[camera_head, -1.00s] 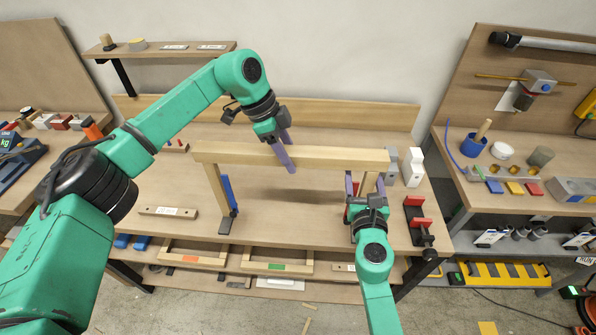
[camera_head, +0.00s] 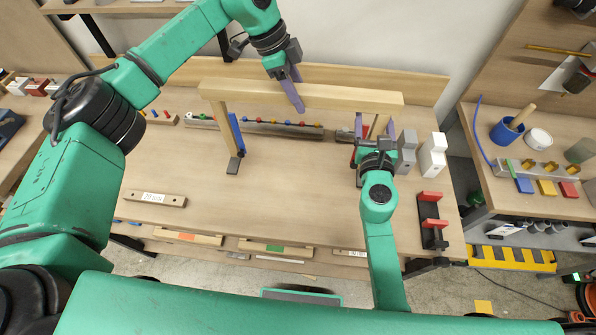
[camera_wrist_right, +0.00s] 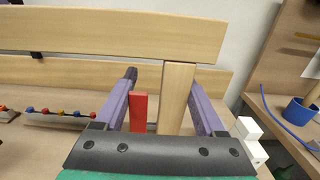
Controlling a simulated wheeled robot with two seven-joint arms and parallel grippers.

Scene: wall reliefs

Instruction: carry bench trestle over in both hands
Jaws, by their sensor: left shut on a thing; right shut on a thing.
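The bench trestle (camera_head: 335,96) is a pale wooden beam on legs, standing across the bench in the head view. Its left leg (camera_head: 222,128) has a blue strip beside it and a dark foot. My left gripper (camera_head: 292,92) is shut on the beam from above, near its middle. My right gripper (camera_head: 375,135) is shut on the right leg, below the beam. In the right wrist view the beam (camera_wrist_right: 120,32) crosses the top and the leg (camera_wrist_right: 177,98) stands between my purple fingers. The right foot is hidden by my gripper.
The workbench (camera_head: 290,200) has clear room in front of the trestle. A rail with coloured beads (camera_head: 270,127) lies behind. White blocks (camera_head: 433,155) and a red-jawed clamp (camera_head: 430,215) stand at the right. A labelled wooden bar (camera_head: 150,198) lies front left.

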